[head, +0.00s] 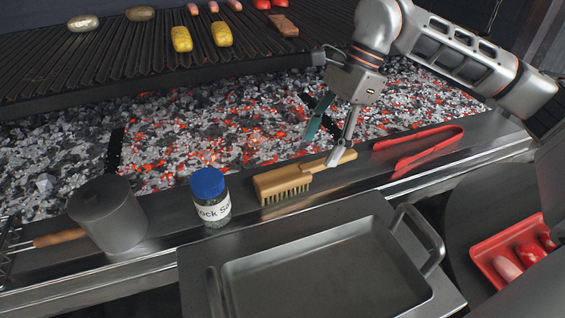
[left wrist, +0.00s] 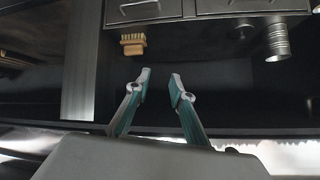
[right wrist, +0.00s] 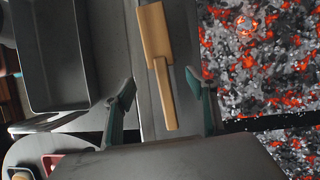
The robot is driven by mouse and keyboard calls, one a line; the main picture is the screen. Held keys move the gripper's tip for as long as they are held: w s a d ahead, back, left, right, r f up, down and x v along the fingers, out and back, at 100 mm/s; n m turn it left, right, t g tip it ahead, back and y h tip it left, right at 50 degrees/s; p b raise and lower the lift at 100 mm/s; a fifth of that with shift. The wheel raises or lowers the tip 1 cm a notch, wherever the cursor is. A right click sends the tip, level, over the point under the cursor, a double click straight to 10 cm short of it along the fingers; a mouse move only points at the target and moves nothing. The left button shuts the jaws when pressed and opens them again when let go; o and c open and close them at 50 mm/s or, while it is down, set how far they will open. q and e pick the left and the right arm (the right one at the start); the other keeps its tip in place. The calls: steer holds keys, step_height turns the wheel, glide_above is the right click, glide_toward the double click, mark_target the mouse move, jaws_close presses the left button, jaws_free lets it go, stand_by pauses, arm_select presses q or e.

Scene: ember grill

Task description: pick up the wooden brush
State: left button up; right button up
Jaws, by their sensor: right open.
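The wooden brush (head: 283,184) lies on the metal ledge in front of the coals, bristles toward the front and handle pointing right. My right gripper (head: 320,150) is open above the handle, and one fingertip hides part of it. In the right wrist view the brush (right wrist: 155,35) shows its back, and its handle runs between the spread fingers of my right gripper (right wrist: 160,90), apart from both. My left gripper (left wrist: 159,82) is open and empty in the left wrist view, out of the head view. A small wooden-backed brush (left wrist: 132,45) shows beyond it.
A salt jar with a blue lid (head: 210,197) stands just left of the brush. Red tongs (head: 418,147) lie to its right. A grey pot (head: 108,215) stands further left. A grey tray (head: 320,270) is in front, and glowing coals (head: 240,120) lie behind.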

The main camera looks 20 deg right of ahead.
mark_target(310, 165)
steer(key=x, duration=0.2)
steer(key=shift+s+a+f, duration=0.15)
steer(key=shift+s+f, duration=0.05)
steer(key=shift+s, duration=0.05)
steer(key=x, duration=0.1)
steer(key=b+x, duration=0.1)
steer(key=x, duration=0.3)
steer(key=shift+w+f, duration=0.15)
steer(key=shift+w, duration=0.25)
steer(key=c, duration=1.4)
